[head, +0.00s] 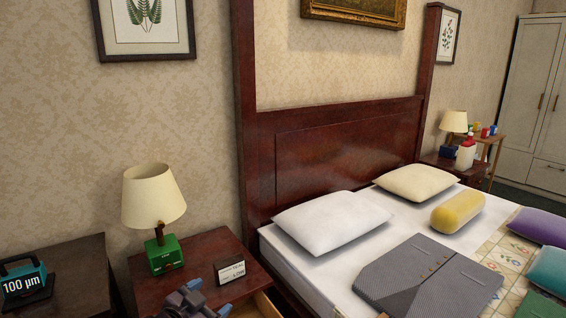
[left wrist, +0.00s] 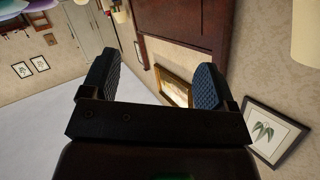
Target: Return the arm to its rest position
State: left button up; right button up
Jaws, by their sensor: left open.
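My left gripper (head: 192,298) shows at the bottom edge of the head view, in front of the nightstand (head: 208,246). In the left wrist view its two dark, ridged fingers (left wrist: 152,80) stand wide apart with nothing between them. The gripper is open and empty, and I see it touching nothing. Most of the left arm is out of the frame. My right gripper is in neither view.
The nightstand bears a green-based lamp (head: 154,208) and a small white-faced sign (head: 230,271); its drawer (head: 266,305) looks partly open. A dark cabinet (head: 85,270) with a "100 µm" device (head: 24,281) stands left. The bed (head: 330,268) fills the right.

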pick_arm(q)
jog(key=s+a+f+n+y, duration=0.2)
jog(key=s+f, duration=0.4)
jog(key=s, duration=0.3)
jog(key=s+a+f+n+g+y, duration=0.1)
jog(key=s+a+f, duration=0.4)
jog(key=s, duration=0.5)
jog(key=s+a+f+n+g+y, duration=0.1)
jog(key=s+a+f+n, duration=0.3)
jog(key=s+f, duration=0.4)
jog(key=shift+s+n+y, duration=0.3)
jog(key=shift+s+y, duration=0.6)
jog(key=shift+s, duration=0.1)
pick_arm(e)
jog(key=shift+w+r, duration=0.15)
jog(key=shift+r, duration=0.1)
pick_arm(q)
jog(key=shift+a, duration=0.1)
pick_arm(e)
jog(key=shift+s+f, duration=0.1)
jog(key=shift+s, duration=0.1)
pick_arm(q)
jog(key=shift+c, duration=0.2)
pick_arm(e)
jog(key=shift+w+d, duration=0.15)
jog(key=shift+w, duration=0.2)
